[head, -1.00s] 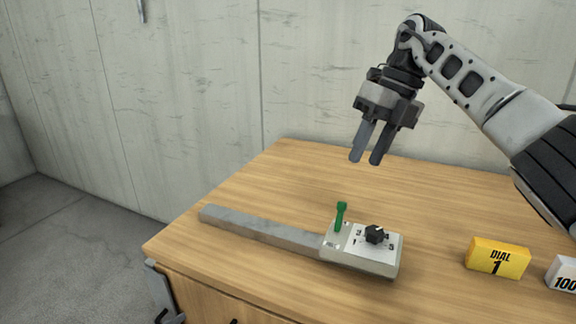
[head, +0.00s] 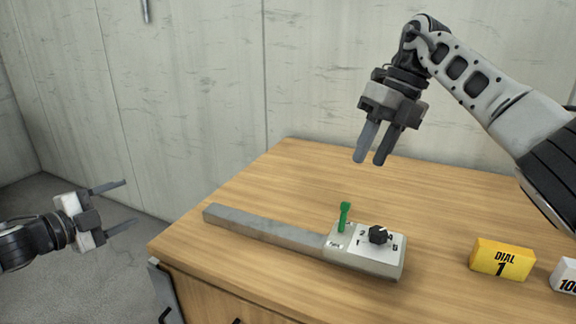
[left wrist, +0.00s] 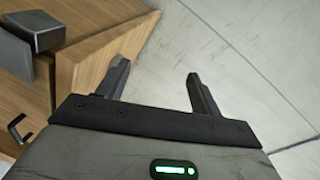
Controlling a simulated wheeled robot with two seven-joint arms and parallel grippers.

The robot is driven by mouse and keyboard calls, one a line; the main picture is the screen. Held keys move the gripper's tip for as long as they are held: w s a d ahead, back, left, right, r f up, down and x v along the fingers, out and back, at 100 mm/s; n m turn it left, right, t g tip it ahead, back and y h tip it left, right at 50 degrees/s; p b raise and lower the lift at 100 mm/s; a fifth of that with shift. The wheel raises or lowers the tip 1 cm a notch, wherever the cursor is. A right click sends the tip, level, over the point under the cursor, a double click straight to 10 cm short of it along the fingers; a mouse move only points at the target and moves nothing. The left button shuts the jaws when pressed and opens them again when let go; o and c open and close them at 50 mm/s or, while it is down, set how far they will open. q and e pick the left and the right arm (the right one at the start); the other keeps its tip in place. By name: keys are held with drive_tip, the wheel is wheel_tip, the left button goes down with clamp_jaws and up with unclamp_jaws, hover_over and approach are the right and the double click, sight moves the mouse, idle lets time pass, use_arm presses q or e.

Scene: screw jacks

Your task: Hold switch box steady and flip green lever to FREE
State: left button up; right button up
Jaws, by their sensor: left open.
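The switch box (head: 365,262) is a pale box with a black dial (head: 378,235) and a long grey bar (head: 262,231) running from it to the left. The green lever (head: 344,217) stands nearly upright on the box's left part. My left gripper (head: 130,204) is open and empty, left of the table and apart from the bar. In the left wrist view its two fingers (left wrist: 158,80) are spread with nothing between them. My right gripper (head: 369,160) is above the table, behind and above the box, its fingers apart and empty.
The wooden table (head: 290,170) has free room behind the bar and box. A concrete wall (head: 200,90) rises behind. The bar's end (left wrist: 34,25) shows in the left wrist view.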

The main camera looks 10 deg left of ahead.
use_arm(q)
drive_tip(key=w+d+r+m+g+h, duration=0.1)
drive_tip(key=w+d+m+g+h, duration=0.1)
drive_tip(key=d, duration=0.6)
drive_tip(key=w+d+r+m+g+h, duration=0.1)
drive_tip(key=w+d+g+h, duration=0.2)
drive_tip(key=d, duration=0.6)
drive_tip(key=w+d+r+m+g+h, duration=0.1)
drive_tip(key=w+d+m+g+h, duration=0.1)
drive_tip(key=d+g, duration=0.4)
drive_tip(key=shift+w+d+r+m+h, duration=0.15)
drive_tip(key=shift+d+h, duration=0.1)
drive_tip(key=shift+d, duration=0.45)
drive_tip(key=shift+w+d+f+m+h, duration=0.15)
drive_tip(key=shift+d+h, duration=0.1)
drive_tip(key=shift+d, duration=0.45)
drive_tip(key=d+r+g+y, duration=0.2)
drive_tip(key=d+g+y, duration=0.2)
drive_tip(key=d, duration=0.3)
drive_tip(key=n+g+y, duration=0.1)
drive_tip(key=n+y, duration=0.2)
drive_tip(key=y, duration=0.3)
approach(316, 240)
drive_tip(key=x, duration=0.9)
drive_tip(key=shift+d+f, duration=0.2)
drive_tip(key=shift+f, duration=0.05)
